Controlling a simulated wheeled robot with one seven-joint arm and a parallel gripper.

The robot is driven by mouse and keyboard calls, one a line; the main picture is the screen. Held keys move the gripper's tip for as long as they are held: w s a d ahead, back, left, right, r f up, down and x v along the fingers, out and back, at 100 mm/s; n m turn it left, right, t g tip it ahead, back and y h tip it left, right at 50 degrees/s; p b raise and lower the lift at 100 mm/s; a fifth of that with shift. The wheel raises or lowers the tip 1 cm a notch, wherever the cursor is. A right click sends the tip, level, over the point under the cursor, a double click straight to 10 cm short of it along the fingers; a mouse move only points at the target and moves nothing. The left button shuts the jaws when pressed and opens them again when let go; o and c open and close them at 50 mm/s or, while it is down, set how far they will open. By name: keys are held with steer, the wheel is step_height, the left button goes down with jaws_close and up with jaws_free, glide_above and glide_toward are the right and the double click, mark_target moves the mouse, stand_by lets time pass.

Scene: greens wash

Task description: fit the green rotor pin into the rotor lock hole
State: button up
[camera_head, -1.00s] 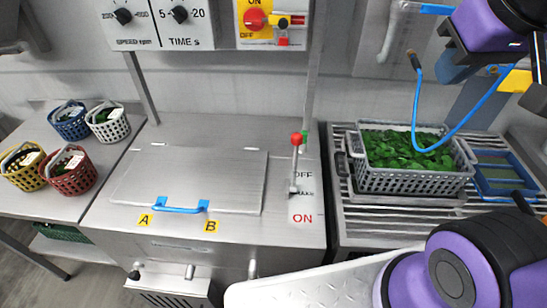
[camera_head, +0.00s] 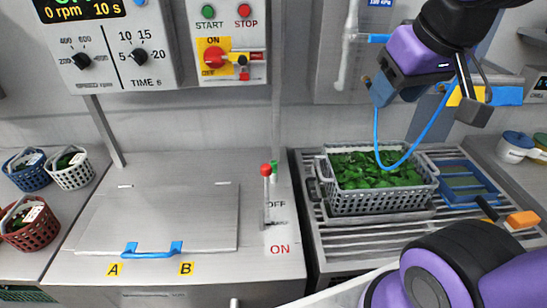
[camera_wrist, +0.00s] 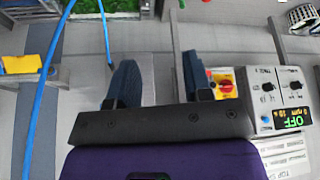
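A small green piece (camera_head: 274,167), which may be the rotor pin, stands behind the red-knobbed lever (camera_head: 266,190) on the steel deck. It is too small to make out its shape. I cannot pick out the rotor lock hole. My gripper (camera_head: 380,88) is high at the right, in front of the back wall and above the crate of greens, well away from the green piece. In the wrist view my gripper (camera_wrist: 158,78) has its two dark blue fingers apart with nothing visible between them.
A blue hose (camera_head: 429,133) hangs close by my gripper over the crate of greens (camera_head: 385,203). A switch panel (camera_head: 228,38) and a dial box (camera_head: 110,48) are on the wall. A closed lid (camera_head: 165,215) with a blue handle lies at the deck's centre. Small baskets (camera_head: 30,235) stand left.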

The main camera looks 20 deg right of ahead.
steer(key=shift+o, duration=0.6)
steer(key=w+f+n+g+h, duration=0.1)
steer(key=w+f, duration=0.1)
steer(key=w, duration=0.9)
steer(key=shift+a+g, duration=0.3)
steer(key=shift+a, duration=0.05)
steer(key=n+g+y, duration=0.1)
steer(key=n+g, duration=0.3)
steer(key=n, duration=0.1)
glide_above(274, 161)
steer(key=f, duration=2.9)
steer(key=shift+s+d+f, duration=0.1)
steer(key=shift+s+f, duration=0.05)
steer(key=shift+s, duration=0.05)
steer(key=shift+w+f, duration=0.1)
steer(key=shift+f, duration=0.3)
step_height(274, 161, down, 11)
steer(key=shift+r, duration=0.2)
steer(key=c, duration=1)
steer(key=shift+c, duration=0.2)
